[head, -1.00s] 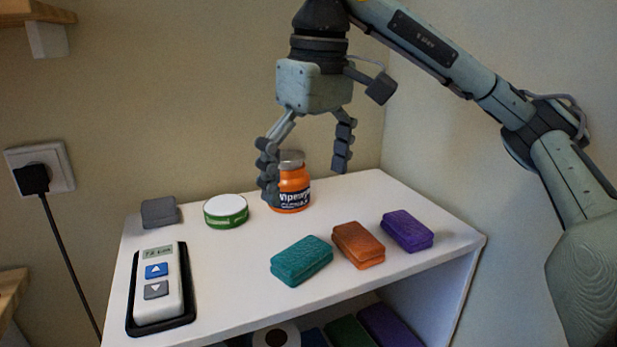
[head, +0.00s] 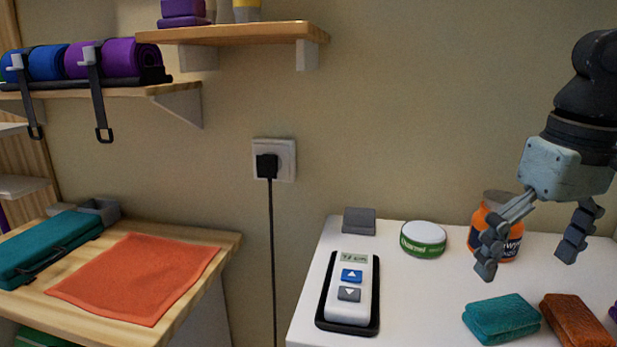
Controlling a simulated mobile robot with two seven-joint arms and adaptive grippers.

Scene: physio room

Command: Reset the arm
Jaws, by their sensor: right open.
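My right gripper (head: 530,257) is open and empty at the right of the head view, with its fingers pointing down above the white tabletop (head: 430,295). Its left finger passes in front of the orange jar (head: 510,246) with a grey lid and hides part of it. The jar stands upright on the tabletop. I cannot tell whether the finger touches it. My left gripper is not in view.
A wooden table (head: 185,300) with an orange cloth (head: 135,278) and wall shelves (head: 240,34) are at left.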

